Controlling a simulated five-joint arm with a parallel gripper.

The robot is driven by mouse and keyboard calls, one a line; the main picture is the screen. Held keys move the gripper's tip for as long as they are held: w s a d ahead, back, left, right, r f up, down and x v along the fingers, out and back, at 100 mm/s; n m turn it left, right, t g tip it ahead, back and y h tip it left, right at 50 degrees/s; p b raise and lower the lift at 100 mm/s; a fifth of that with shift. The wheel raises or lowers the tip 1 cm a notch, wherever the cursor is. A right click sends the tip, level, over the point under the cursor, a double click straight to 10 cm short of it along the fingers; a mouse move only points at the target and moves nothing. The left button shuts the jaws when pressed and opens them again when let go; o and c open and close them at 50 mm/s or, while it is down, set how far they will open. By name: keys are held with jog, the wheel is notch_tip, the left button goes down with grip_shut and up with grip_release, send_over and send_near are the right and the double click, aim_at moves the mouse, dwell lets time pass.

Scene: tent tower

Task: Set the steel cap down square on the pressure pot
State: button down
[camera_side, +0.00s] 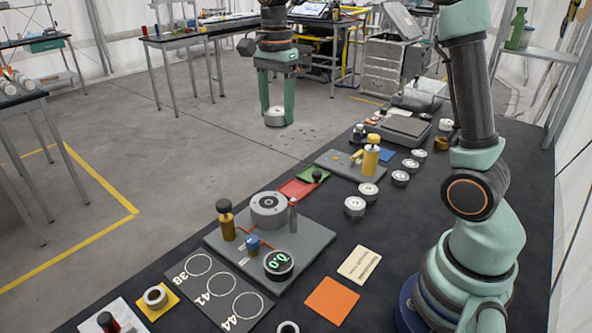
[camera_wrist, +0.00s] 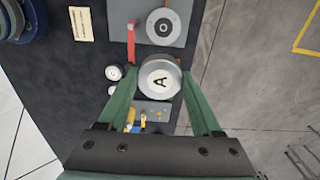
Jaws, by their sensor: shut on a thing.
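My gripper (camera_side: 277,108) is shut on the steel cap (camera_side: 278,118), a short round silver piece, high in the air at the upper middle of the side view. In the wrist view the cap (camera_wrist: 160,78) shows a black letter A on its face, between the two green fingers of my gripper (camera_wrist: 160,96). The pressure pot (camera_side: 269,208) is a grey cylinder with a dark central hole, upright on a grey base plate. In the wrist view the pot (camera_wrist: 164,26) lies beyond the cap, apart from it.
A black-topped brass post (camera_side: 226,220), a thin grey post (camera_side: 292,214), a blue knob (camera_side: 252,244) and a round gauge (camera_side: 279,264) surround the pot. Several silver discs (camera_side: 355,207) stand along the bench. A yellow cylinder fixture (camera_side: 371,159) stands farther back.

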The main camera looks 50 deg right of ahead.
jog(key=a, duration=0.4)
send_over(269, 202)
notch_tip(269, 202, down, 14)
jog(key=shift+r, duration=0.1)
jog(key=shift+f, duration=2.5)
jog(key=shift+f, duration=0.1)
jog(key=shift+c, duration=0.3)
grip_release()
